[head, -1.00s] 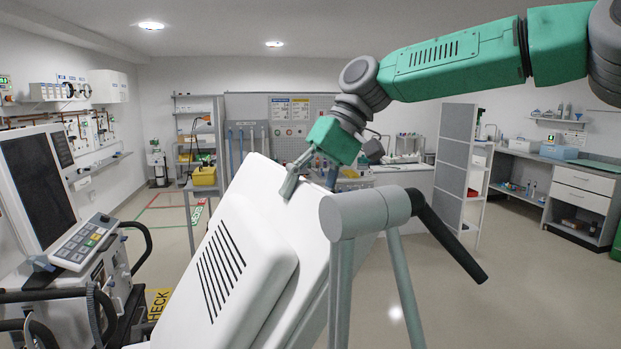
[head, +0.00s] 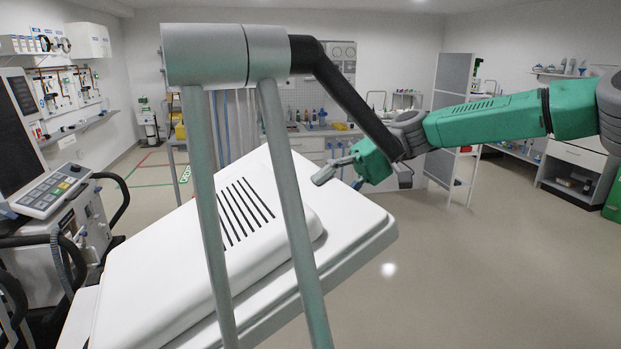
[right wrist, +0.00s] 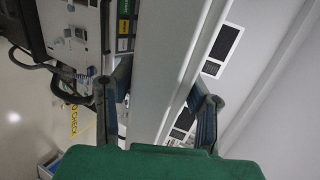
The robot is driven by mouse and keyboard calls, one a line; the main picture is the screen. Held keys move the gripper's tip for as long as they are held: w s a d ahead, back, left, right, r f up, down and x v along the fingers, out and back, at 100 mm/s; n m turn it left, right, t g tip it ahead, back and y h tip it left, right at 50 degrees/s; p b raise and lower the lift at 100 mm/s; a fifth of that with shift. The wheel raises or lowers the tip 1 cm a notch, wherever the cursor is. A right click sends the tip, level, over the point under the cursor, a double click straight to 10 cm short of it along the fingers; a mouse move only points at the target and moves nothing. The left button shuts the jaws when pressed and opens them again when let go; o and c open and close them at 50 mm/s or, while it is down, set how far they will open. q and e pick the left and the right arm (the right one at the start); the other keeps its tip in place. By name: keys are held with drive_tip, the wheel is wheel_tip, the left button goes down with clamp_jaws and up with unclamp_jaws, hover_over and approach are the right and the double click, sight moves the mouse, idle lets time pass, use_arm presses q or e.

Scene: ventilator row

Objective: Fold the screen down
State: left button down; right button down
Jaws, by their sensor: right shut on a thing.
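The white screen (head: 350,215) shows from its back in the head view, tilted low, with a raised housing and dark slots. My right gripper (head: 332,168) is at the screen's far upper edge, its arm reaching in from the right. In the right wrist view the fingers of my right gripper (right wrist: 158,82) stand on either side of the screen's white edge (right wrist: 157,50), shut on it. The screen's display face is hidden in the head view. My left gripper is not in view.
A ventilator with a keypad (head: 50,190) and hoses stands at the left. The floor (head: 450,275) at the right is clear.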

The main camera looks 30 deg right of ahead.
drive_tip(key=shift+y, duration=0.6)
drive_tip(key=f, duration=0.1)
drive_tip(key=d+f+b, duration=0.1)
drive_tip(key=f, duration=0.2)
drive_tip(key=shift+d+b, duration=0.3)
drive_tip(key=shift+d, duration=0.1)
drive_tip(key=c, duration=0.9)
unclamp_jaws()
drive_tip(key=shift+d, duration=0.1)
drive_tip(key=shift+d, duration=0.1)
